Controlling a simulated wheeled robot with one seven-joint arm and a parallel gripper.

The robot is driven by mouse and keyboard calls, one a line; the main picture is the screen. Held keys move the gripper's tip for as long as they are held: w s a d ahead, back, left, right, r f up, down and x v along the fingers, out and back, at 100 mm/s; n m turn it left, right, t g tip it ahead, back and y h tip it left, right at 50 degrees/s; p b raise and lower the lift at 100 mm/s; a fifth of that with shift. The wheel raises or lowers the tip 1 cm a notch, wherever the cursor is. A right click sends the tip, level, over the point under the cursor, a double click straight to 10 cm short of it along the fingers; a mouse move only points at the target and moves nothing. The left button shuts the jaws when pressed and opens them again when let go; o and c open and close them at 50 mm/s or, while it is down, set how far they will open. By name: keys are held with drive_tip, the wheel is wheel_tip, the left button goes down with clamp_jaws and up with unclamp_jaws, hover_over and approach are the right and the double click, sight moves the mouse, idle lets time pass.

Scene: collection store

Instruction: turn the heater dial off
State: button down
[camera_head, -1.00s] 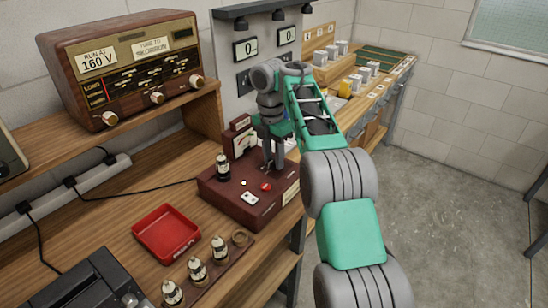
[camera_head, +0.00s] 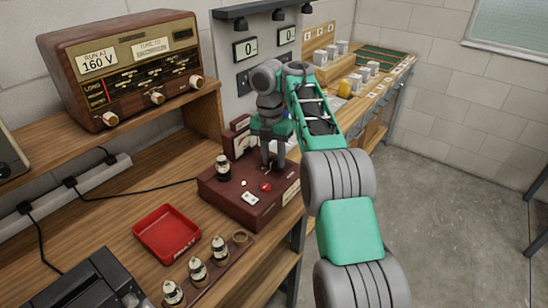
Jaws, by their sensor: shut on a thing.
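The dark red tester box (camera_head: 232,203) sits on the wooden bench, with a meter at its back, a red button (camera_head: 265,187) and a white switch plate (camera_head: 250,198) on top. A valve (camera_head: 223,168) stands upright at its left. My gripper (camera_head: 272,163) points down at the back right of the box's top. Its fingers are shut at the top panel, on what appears to be the heater dial. The dial itself is hidden by the fingers, so its setting cannot be read.
A red tray (camera_head: 167,234) and a wooden strip holding several valves (camera_head: 197,270) lie in front and left. A wooden radio (camera_head: 125,65) stands on the shelf above. Small boxes (camera_head: 365,72) stand on the far bench. The floor at right is clear.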

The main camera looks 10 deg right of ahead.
sight(272, 160)
drive_tip(key=shift+r, duration=0.1)
drive_tip(key=c, duration=1)
unclamp_jaws()
drive_tip(key=r+p, duration=0.3)
drive_tip(key=r, duration=0.1)
drive_tip(key=r+p, duration=0.3)
drive_tip(key=shift+w+a+r, duration=0.2)
drive_tip(key=shift+r, duration=0.2)
drive_tip(key=shift+f, duration=0.1)
